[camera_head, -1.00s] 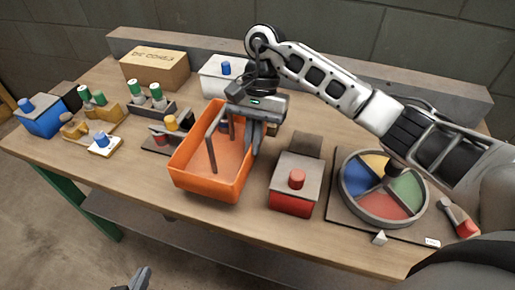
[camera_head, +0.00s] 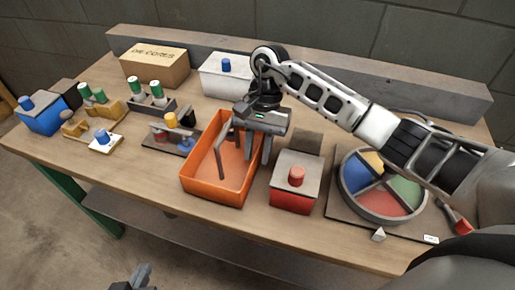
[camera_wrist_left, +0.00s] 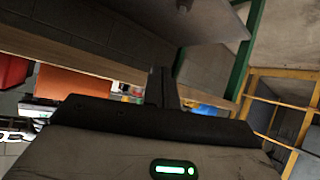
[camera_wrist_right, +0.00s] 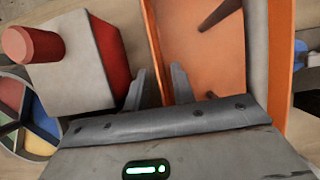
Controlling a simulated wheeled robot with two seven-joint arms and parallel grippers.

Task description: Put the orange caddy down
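The orange caddy (camera_head: 210,188) is an open box with a dark bar handle. It stands upright near the front middle of the table, apparently resting on it. My right gripper (camera_head: 259,158) points down at its right wall. In the right wrist view, the fingers (camera_wrist_right: 160,90) stand apart, one on each side of the caddy's wall (camera_wrist_right: 155,35), with gaps visible. My left gripper (camera_head: 140,278) is low in front of the table, empty, and its fingers (camera_wrist_left: 163,88) look together in the left wrist view.
A red-and-grey box with a red knob (camera_head: 294,185) stands close right of the caddy. A coloured round tray (camera_head: 380,218) is further right. A peg block (camera_head: 172,142) is close left. A white box (camera_head: 222,88) and cardboard box (camera_head: 155,70) stand behind.

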